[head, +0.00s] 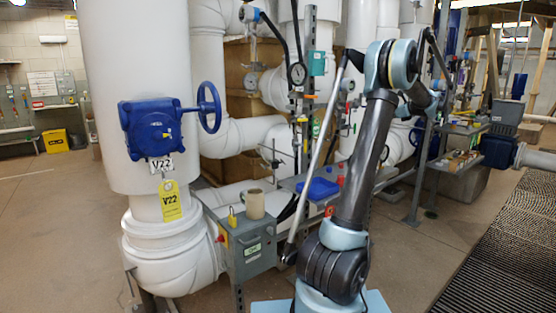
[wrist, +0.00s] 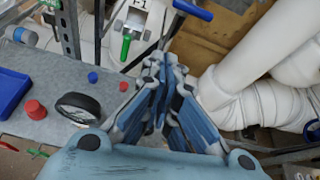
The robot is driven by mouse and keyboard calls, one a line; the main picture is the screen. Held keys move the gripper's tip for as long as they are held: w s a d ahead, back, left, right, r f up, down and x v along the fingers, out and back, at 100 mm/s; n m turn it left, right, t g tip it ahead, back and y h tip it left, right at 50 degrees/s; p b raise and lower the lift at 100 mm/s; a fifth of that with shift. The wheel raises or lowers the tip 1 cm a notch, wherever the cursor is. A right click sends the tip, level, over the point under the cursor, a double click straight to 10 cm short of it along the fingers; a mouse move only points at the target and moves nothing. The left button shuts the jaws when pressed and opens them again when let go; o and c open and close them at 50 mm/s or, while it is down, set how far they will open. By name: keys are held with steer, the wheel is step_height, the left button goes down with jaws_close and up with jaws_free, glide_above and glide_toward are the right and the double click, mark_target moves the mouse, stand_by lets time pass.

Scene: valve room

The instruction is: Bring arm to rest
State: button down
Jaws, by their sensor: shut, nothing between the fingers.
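My arm (head: 368,160) stands up in the right middle of the head view, bent at a high elbow near the pipes. My gripper is not clearly visible there. In the wrist view my gripper (wrist: 165,72) is at the centre, its blue-grey fingers together with nothing seen between them. It is above and beside a grey shelf (wrist: 55,132), apart from the things on it. White pipes (wrist: 255,100) are to its right. A green-handled valve (wrist: 126,47) shows beyond the fingers.
A blue valve actuator (head: 150,128) and a grey control box (head: 250,250) stand left of my arm. Floor is clear at far left.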

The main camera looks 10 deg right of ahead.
steer(key=s+a+n+g, duration=0.2)
steer(key=s+a+n, duration=0.1)
steer(key=a, duration=0.7)
steer(key=s+a+n+g, duration=0.2)
steer(key=s+a+n, duration=0.1)
steer(key=a, duration=0.8)
steer(key=s+a+f+n+g, duration=0.1)
steer(key=s+a+f+n, duration=0.15)
steer(key=s+a, duration=0.3)
steer(key=s+a+f+n+g+h, duration=0.1)
steer(key=s+a+f+n, duration=0.1)
steer(key=s+a+n, duration=0.3)
steer(key=s+a+f+n+g, duration=0.1)
steer(key=s+a+f, duration=0.1)
steer(key=s+a, duration=0.3)
steer(key=s+a+f+n+g+h, duration=0.1)
steer(key=s+a+f+n+h, duration=0.1)
steer(key=s+a+f+n, duration=0.45)
steer(key=s+a+f+n+g+h, duration=0.1)
steer(key=s+a+f, duration=0.25)
steer(key=s, duration=0.55)
steer(key=s+d+f+n+h, duration=0.2)
steer(key=s+f+n, duration=0.4)
steer(key=s+f, duration=0.6)
steer(key=shift+s+n+g+h, duration=0.3)
steer(key=shift+s+g+h, duration=0.1)
steer(key=shift+s, duration=0.35)
steer(key=shift+f, duration=0.15)
